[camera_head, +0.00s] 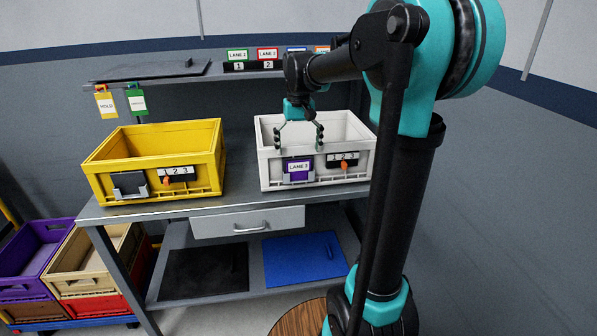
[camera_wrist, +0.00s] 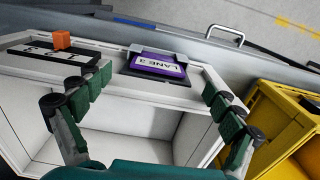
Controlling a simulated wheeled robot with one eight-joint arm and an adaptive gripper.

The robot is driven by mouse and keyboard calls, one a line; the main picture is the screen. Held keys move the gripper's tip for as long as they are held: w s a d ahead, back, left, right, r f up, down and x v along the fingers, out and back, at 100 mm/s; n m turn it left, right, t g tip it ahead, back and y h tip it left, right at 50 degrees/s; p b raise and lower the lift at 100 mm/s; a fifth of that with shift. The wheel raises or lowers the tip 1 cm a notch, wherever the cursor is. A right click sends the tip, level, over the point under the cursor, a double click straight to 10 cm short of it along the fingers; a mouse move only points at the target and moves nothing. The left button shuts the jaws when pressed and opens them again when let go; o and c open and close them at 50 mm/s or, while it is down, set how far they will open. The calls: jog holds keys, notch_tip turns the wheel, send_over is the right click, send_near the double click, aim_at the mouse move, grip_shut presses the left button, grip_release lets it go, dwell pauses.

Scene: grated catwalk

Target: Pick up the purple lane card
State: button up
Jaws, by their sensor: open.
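The purple lane card (camera_head: 299,168) reads LANE 3 and sits upright in a grey holder on the front wall of the white crate (camera_head: 347,176). In the wrist view the card (camera_wrist: 160,66) shows in its holder near the top middle. My gripper (camera_head: 299,144) is open and empty, its fingers pointing down over the white crate near its front wall. In the wrist view the two green-padded fingers of my gripper (camera_wrist: 157,102) are spread wide, with the card beyond and between them. The fingers appear apart from the card.
A yellow crate (camera_head: 101,172) with an empty card holder (camera_head: 130,185) stands left on the bench (camera_head: 225,203). The white crate also bears a number plate with an orange peg (camera_head: 344,166). A rack of lane cards (camera_head: 266,55) stands behind. Coloured crates (camera_head: 30,262) sit lower left.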

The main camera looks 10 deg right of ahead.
aim_at(299, 160)
jog(key=shift+w+f, duration=0.2)
jog(key=shift+f, duration=1.15)
jog(key=shift+w+f, duration=0.2)
jog(key=shift+f, duration=1.1)
jog(key=shift+c, duration=0.2)
jog(key=c, duration=1.1)
